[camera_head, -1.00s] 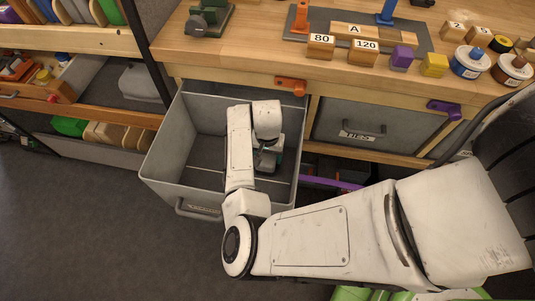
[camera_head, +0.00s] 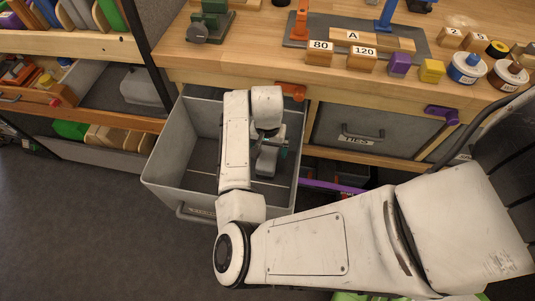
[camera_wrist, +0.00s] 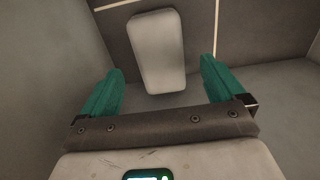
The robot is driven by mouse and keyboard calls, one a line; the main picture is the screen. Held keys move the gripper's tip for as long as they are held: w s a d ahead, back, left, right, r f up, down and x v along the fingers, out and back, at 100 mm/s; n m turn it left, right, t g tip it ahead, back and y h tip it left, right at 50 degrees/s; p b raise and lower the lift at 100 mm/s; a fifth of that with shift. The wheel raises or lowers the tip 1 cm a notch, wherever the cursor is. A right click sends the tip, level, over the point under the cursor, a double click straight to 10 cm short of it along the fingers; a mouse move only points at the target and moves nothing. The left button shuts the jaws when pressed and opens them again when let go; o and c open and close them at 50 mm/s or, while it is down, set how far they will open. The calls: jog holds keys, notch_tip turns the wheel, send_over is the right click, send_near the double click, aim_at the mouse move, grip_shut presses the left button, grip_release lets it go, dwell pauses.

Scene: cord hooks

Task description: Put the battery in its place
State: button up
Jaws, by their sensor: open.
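A pale grey-white block with rounded edges (camera_wrist: 158,50), which may be the battery, lies on the dark floor of the open grey drawer (camera_head: 172,187). My gripper (camera_wrist: 160,88) is inside the drawer with its two teal fingers apart, one on each side of the block's near end. The fingers do not touch the block, and I cannot tell the height between them. In the head view my gripper (camera_head: 270,155) is partly hidden by my own arm. No label shows on the block, and I cannot tell its place.
Drawer walls stand close around my gripper. The wooden bench (camera_head: 255,55) overhangs behind it, with an orange hook (camera_head: 291,91) and a purple hook (camera_head: 442,114) on its edge. A closed drawer marked TIES (camera_head: 360,130) is to the right. Numbered blocks and spools stand on the bench.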

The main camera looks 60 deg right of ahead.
aim_at(268, 155)
jog(key=shift+r, duration=2.65)
